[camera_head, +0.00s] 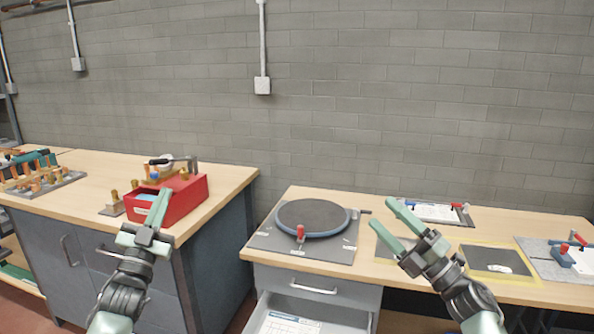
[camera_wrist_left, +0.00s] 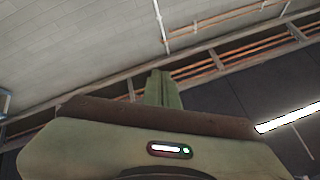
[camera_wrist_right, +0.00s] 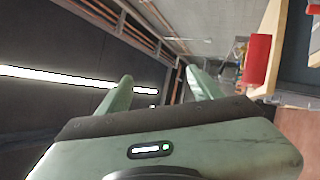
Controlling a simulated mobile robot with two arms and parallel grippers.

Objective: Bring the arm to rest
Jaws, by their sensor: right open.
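My left gripper (camera_head: 158,212) is raised in front of the left bench, by the red box. Its fingers are together with nothing visible between them; the left wrist view also shows the closed fingers (camera_wrist_left: 162,90) against the wall and ceiling. My right gripper (camera_head: 388,224) is open and empty, in front of the right bench, between the turntable and the papers in the head view. The right wrist view shows its two fingers (camera_wrist_right: 158,90) spread apart, with nothing between them.
The left bench (camera_head: 225,178) carries a red box (camera_head: 185,200) and fittings. The right bench (camera_head: 545,222) carries a round turntable (camera_head: 312,215), a clipboard (camera_head: 435,212), a dark yellow-edged mat (camera_head: 490,258) and a clamp fixture (camera_head: 565,258). An open drawer (camera_head: 310,312) juts out below the turntable.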

